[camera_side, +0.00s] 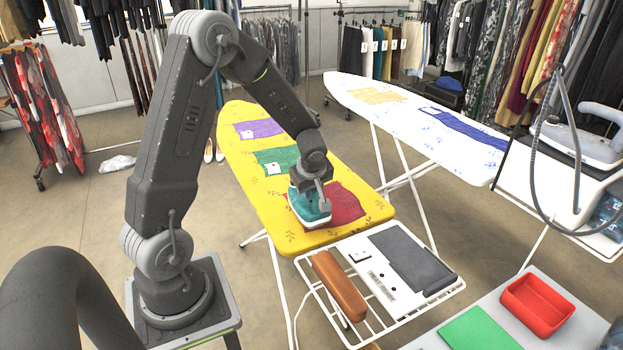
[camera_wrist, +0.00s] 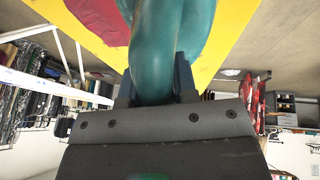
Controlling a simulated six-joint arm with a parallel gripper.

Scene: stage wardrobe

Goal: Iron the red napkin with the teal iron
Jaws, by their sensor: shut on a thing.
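The teal iron (camera_side: 308,206) is upright on the yellow ironing board, over the left part of the red napkin (camera_side: 345,207). My gripper (camera_side: 312,184) is above the iron and shut on its handle. In the wrist view the teal handle (camera_wrist: 155,60) runs between the two dark fingers of my gripper (camera_wrist: 155,90). The red napkin also shows in the wrist view (camera_wrist: 100,18) beside the iron. Part of the napkin is hidden under and behind the iron. I cannot tell whether the soleplate touches the cloth.
A green cloth (camera_side: 277,160) and a purple cloth (camera_side: 258,128) lie farther up the yellow board (camera_side: 240,185). A white rack (camera_side: 380,315) stands at the board's near end. A white board (camera_side: 400,117) with a blue cloth (camera_side: 465,128) is to the right.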

